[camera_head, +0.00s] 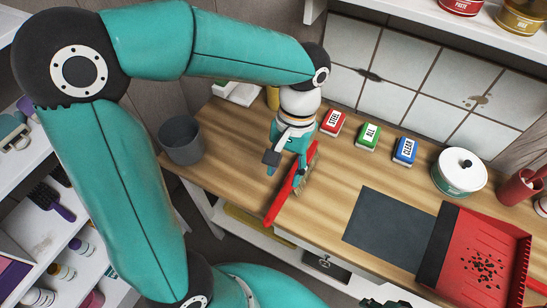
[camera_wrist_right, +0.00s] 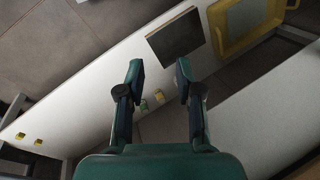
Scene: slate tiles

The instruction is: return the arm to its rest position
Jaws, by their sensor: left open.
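My left arm reaches in from the left in the head view. My left gripper (camera_head: 285,163) is open, pointing down over the wooden worktop, just above or beside a red-handled brush (camera_head: 278,205). The fingers overlap the brush's upper end in the picture; I cannot tell whether they touch it. The brush lies aslant by the worktop's front edge. My right gripper (camera_wrist_right: 160,78) shows in the right wrist view with its two fingers apart and nothing between them. Below it are a white shelf surface and the floor.
On the worktop (camera_head: 225,180) are a grey cup (camera_head: 181,140), red, green and blue labelled blocks (camera_head: 404,151), a white-lidded pot (camera_head: 459,171), a dark mat (camera_head: 399,232) and a red dustpan (camera_head: 522,255) holding dark bits. A yellow tray (camera_wrist_right: 286,12) shows in the wrist view.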

